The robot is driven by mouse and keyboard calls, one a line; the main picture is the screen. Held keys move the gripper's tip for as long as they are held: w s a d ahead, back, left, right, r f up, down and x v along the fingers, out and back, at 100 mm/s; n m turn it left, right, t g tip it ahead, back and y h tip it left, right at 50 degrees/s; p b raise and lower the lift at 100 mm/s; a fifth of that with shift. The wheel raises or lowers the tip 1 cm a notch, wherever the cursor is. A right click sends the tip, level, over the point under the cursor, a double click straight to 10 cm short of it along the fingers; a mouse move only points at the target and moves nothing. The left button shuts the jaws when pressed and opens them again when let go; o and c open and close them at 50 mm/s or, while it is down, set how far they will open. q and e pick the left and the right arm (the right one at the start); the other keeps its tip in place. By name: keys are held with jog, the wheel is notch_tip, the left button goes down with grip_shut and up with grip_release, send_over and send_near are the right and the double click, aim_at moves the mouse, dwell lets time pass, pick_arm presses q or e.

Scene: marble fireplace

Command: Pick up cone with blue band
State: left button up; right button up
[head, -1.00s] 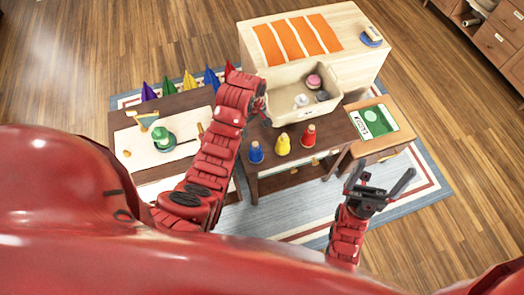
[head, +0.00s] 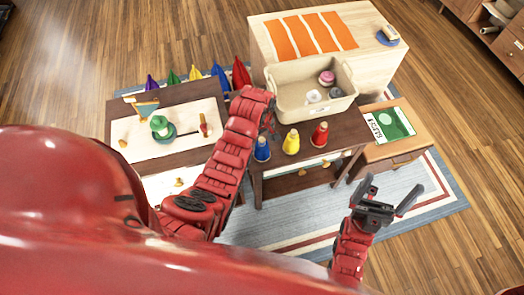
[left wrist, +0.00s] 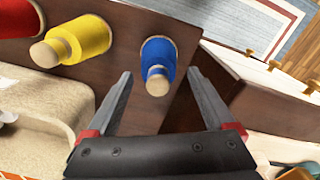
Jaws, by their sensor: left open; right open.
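The cone with the blue band (head: 262,149) stands on the brown table beside the basket, leftmost of a row of three. It also shows in the left wrist view (left wrist: 158,60), its pale wooden tip towards the camera. My left gripper (head: 270,122) is close to this cone, partly hidden by its own arm in the head view. In the left wrist view its open fingers (left wrist: 160,76) lie either side of the blue cone's tip, with nothing gripped. My right gripper (head: 386,200) is open and empty at the lower right, away from the cones.
A yellow cone (head: 291,141) and a red cone (head: 319,134) stand to the right of the blue one. A beige basket (head: 310,105) with several items is just behind. A low table (head: 145,133) with a green lamp-like object stands at left.

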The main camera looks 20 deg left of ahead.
aim_at(262, 146)
pick_arm(q)
jog(key=shift+d+f+p, duration=0.1)
jog(key=shift+f+p, duration=0.6)
jog(key=shift+f, duration=1.6)
grip_shut()
jog(key=shift+r, duration=0.15)
